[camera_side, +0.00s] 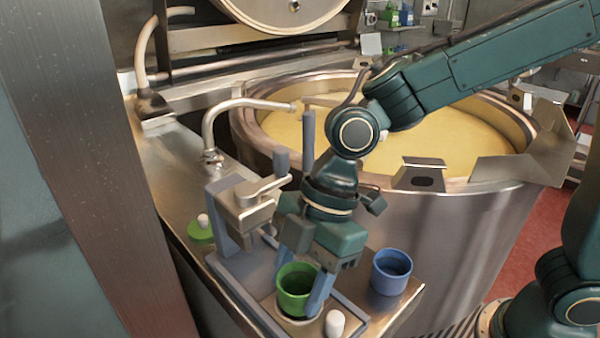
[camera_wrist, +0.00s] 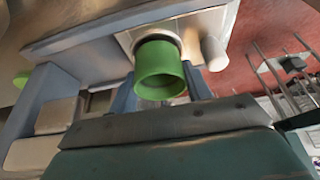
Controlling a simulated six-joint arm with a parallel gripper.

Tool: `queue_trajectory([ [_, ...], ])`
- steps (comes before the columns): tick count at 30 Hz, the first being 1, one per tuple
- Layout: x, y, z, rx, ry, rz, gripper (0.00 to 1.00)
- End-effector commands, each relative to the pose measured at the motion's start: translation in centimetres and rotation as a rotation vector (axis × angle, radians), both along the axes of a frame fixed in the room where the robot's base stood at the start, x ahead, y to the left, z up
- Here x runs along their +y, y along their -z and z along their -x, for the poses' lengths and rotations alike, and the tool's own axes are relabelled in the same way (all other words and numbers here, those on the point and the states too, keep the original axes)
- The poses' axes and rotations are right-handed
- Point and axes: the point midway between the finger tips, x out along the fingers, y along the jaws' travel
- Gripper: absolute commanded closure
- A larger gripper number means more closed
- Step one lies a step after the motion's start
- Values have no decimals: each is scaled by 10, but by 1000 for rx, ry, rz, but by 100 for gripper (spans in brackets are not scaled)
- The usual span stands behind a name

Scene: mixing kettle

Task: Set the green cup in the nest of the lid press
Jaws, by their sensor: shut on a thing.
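The green cup (camera_side: 296,292) is upright and open at the top, between the two blue fingers of my gripper (camera_side: 301,284). My gripper is shut on the cup; it also shows in the wrist view (camera_wrist: 160,84). The lid press (camera_side: 228,228) is a grey frame with a lever head, standing behind and left of the cup. Its round nest (camera_side: 287,313) is directly under the cup. In the wrist view the cup (camera_wrist: 161,75) covers most of the nest; a dark ring shows around its base. I cannot tell whether the base touches the bottom of the nest.
A blue cup (camera_side: 391,272) stands on the steel bench to the right of my gripper. A white peg (camera_side: 334,323) stands close beside the nest. A green lid with a white knob (camera_side: 201,232) lies at the left. The large kettle (camera_side: 450,225) is behind.

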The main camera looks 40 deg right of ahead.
Motion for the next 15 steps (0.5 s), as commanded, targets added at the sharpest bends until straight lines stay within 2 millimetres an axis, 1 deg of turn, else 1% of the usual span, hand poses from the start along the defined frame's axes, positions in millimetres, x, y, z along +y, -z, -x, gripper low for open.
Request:
queue_trajectory([
  [15,0,6,0,0,0,-1,72],
])
